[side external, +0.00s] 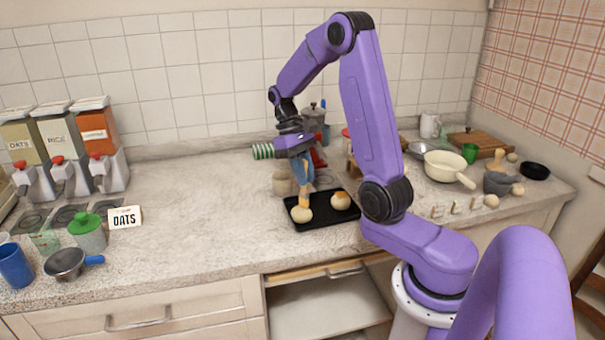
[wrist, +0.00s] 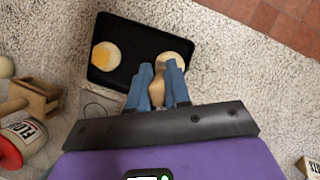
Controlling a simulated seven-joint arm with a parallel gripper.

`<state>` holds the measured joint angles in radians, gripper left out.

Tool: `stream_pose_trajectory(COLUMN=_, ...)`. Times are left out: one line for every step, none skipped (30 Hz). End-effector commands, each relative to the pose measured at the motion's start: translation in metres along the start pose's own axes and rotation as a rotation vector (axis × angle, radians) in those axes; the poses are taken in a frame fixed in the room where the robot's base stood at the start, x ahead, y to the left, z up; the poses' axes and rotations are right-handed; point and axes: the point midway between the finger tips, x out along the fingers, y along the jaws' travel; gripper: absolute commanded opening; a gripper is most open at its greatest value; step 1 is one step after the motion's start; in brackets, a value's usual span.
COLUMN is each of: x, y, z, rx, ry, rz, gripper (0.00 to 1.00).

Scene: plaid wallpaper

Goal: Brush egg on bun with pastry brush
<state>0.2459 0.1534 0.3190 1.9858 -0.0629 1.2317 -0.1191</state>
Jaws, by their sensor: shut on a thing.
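My gripper (side external: 304,180), with blue fingers, points down over the dark tray (side external: 325,221). It is shut on the pastry brush (side external: 304,201), whose tan part shows below the fingers and between them in the wrist view (wrist: 157,92). The brush's lower end is at the top of the left bun (side external: 301,216); I cannot tell if it touches. That bun is pale and sits at the right of the tray in the wrist view (wrist: 170,58). The other bun (side external: 341,201) has an orange-yellow patch on top, also clear in the wrist view (wrist: 104,56). The bristles are mostly hidden.
A cream pan (side external: 447,168) stands at the right.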

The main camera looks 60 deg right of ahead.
Motion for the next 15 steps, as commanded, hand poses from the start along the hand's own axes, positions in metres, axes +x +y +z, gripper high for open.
stream_pose_trajectory(x=0.000, y=-0.001, z=0.000, rx=-0.001, ry=0.000, rz=0.000, gripper=0.00)
stream_pose_trajectory(x=0.000, y=-0.002, z=0.000, rx=-0.001, ry=0.000, rz=0.000, gripper=0.00)
stream_pose_trajectory(x=0.000, y=-0.003, z=0.000, rx=-0.001, ry=0.000, rz=0.000, gripper=0.00)
stream_pose_trajectory(x=0.000, y=-0.004, z=0.000, rx=-0.002, ry=0.000, rz=0.000, gripper=0.00)
stream_pose_trajectory(x=0.000, y=-0.005, z=0.000, rx=-0.002, ry=0.000, rz=0.000, gripper=0.00)
stream_pose_trajectory(x=0.000, y=-0.007, z=0.000, rx=-0.002, ry=0.000, rz=0.000, gripper=0.00)
stream_pose_trajectory(x=0.000, y=-0.008, z=0.000, rx=-0.003, ry=0.000, rz=0.000, gripper=0.00)
stream_pose_trajectory(x=0.000, y=-0.010, z=0.000, rx=-0.003, ry=0.000, rz=0.000, gripper=0.00)
stream_pose_trajectory(x=0.001, y=-0.011, z=0.000, rx=-0.002, ry=0.000, rz=0.000, gripper=0.00)
stream_pose_trajectory(x=0.001, y=-0.013, z=0.000, rx=-0.002, ry=0.000, rz=0.000, gripper=0.00)
stream_pose_trajectory(x=0.001, y=-0.014, z=0.000, rx=-0.002, ry=0.000, rz=0.000, gripper=0.00)
stream_pose_trajectory(x=0.001, y=-0.016, z=0.000, rx=-0.002, ry=0.000, rz=0.000, gripper=0.00)
stream_pose_trajectory(x=0.001, y=-0.017, z=0.000, rx=-0.002, ry=0.000, rz=0.000, gripper=0.00)
stream_pose_trajectory(x=0.001, y=-0.018, z=0.000, rx=-0.002, ry=0.000, rz=0.000, gripper=0.00)
stream_pose_trajectory(x=0.001, y=-0.019, z=0.000, rx=-0.001, ry=0.000, rz=0.000, gripper=0.00)
